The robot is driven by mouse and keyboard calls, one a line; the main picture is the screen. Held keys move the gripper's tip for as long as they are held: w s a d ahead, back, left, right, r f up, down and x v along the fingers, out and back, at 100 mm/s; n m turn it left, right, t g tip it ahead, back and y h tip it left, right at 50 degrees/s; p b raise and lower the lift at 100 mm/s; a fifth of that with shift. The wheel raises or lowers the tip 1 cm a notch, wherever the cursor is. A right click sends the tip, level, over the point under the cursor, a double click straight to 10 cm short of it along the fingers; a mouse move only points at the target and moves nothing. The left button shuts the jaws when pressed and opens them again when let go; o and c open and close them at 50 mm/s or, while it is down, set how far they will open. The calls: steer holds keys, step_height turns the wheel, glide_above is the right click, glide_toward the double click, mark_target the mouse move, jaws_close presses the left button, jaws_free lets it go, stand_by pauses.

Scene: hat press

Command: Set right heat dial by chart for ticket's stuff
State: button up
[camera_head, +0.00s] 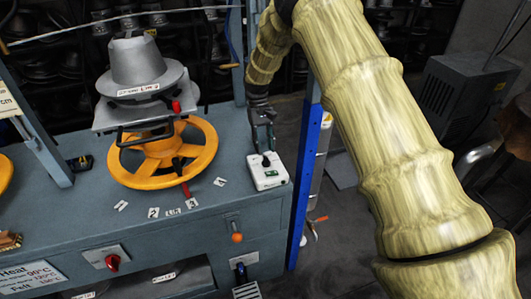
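A white control box (268,172) sits at the right end of the blue-grey bench, with a black knob (266,161) on top and a small green panel. My gripper (264,148) points down directly over this knob. Its fingers are dark and small here; I cannot tell whether they touch the knob or are closed. A red dial (112,262) is on a white plate on the bench front. A chart (32,278) at lower left reads "Heat", "90°C" and "Felt"; its other lines are hard to read. Several small paper slips (172,212) with unclear marks lie on the bench.
A grey hat-form press (145,70) stands behind a yellow handwheel (160,155). An orange-knobbed lever (237,237) is on the bench front. A blue post (305,180) rises just right of the box. My arm covers much of the right side.

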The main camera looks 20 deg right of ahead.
steer(key=shift+v, duration=1.9)
